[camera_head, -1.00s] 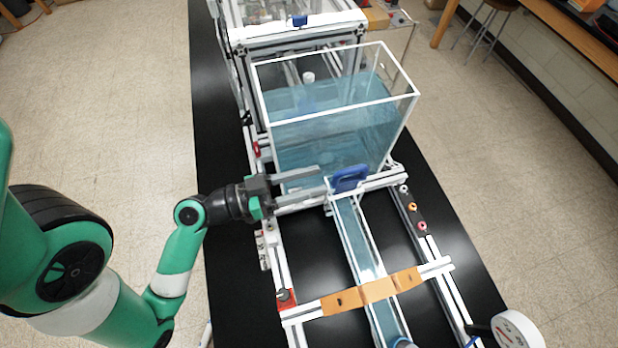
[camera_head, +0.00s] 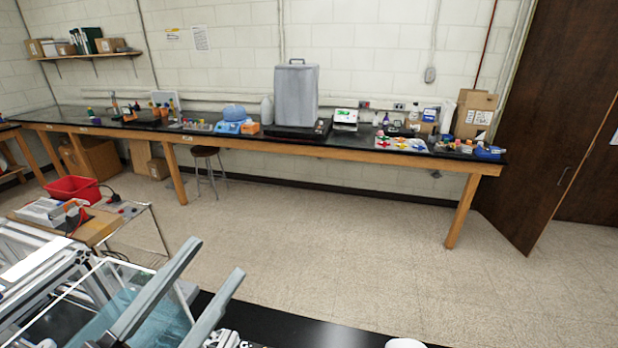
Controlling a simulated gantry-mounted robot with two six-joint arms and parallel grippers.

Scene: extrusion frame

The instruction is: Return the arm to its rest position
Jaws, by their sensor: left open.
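My left gripper (camera_head: 216,259) shows at the bottom left, large and close to the camera. Its two grey fingers point up and to the right, apart, with nothing between them. Behind it is the glass water tank (camera_head: 92,284) with a pale rim and blue-tinted water, partly hidden by the fingers and cut off by the picture's edge. Part of the aluminium extrusion frame (camera_head: 40,262) stands at the lower left. The rest of my left arm is out of view. My right gripper is not in view.
A black bench edge (camera_head: 310,325) runs along the bottom. A cart with a red bin (camera_head: 75,190) stands at the left. A long wooden bench (camera_head: 330,148) with lab equipment lines the far wall, and a stool (camera_head: 206,160) stands at it. The floor between is clear.

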